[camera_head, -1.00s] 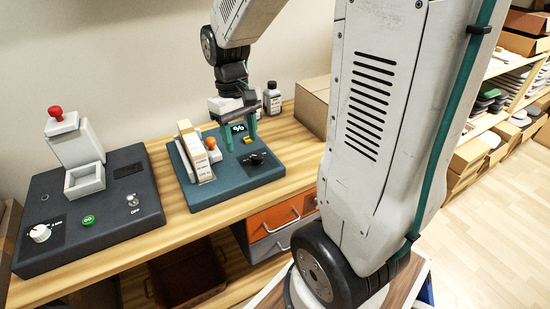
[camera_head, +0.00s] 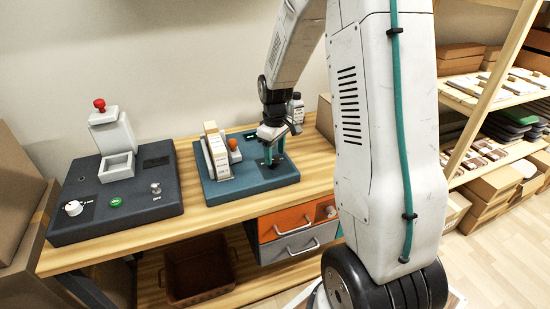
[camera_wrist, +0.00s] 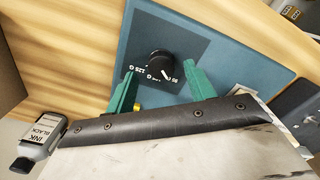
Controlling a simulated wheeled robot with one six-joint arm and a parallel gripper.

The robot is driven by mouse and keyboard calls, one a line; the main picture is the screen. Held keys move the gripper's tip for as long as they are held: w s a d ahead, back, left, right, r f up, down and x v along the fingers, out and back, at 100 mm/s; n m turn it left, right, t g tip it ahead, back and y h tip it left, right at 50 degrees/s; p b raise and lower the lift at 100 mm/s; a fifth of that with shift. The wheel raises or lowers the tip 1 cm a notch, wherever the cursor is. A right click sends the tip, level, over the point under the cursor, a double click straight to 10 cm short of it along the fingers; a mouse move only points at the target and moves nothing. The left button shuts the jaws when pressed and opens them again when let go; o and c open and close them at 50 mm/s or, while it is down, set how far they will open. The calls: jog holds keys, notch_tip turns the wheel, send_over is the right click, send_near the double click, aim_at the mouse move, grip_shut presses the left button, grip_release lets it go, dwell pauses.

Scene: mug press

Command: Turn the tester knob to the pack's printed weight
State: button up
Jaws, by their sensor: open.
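The blue tester (camera_head: 240,190) stands on the wooden bench. Its black round knob (camera_wrist: 160,64) with a white pointer line sits on a dark dial plate with white printed numbers, partly covered by my fingers. In the wrist view the pointer is toward the lower right of the knob. My gripper (camera_wrist: 160,72) is open, with one green finger on each side of the knob; I cannot tell whether they touch it. In the head view my gripper (camera_head: 273,154) is low over the tester's right part. The cream pack (camera_head: 218,157) stands upright on the tester's left; its print is too small to read.
An orange-topped part (camera_head: 232,143) stands beside the pack. A dark press unit (camera_head: 120,208) with a red knob and green button is to the left. An ink bottle (camera_wrist: 38,140) and a cardboard box (camera_head: 325,115) are near the gripper. Shelves stand at right.

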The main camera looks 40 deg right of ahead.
jog(key=shift+f, duration=1.25)
jog(key=shift+a, duration=0.1)
jog(key=c, duration=1)
jog(key=shift+m, duration=0.4)
jog(key=m, duration=0.4)
jog(key=shift+m, duration=2.5)
jog(key=shift+r, duration=0.1)
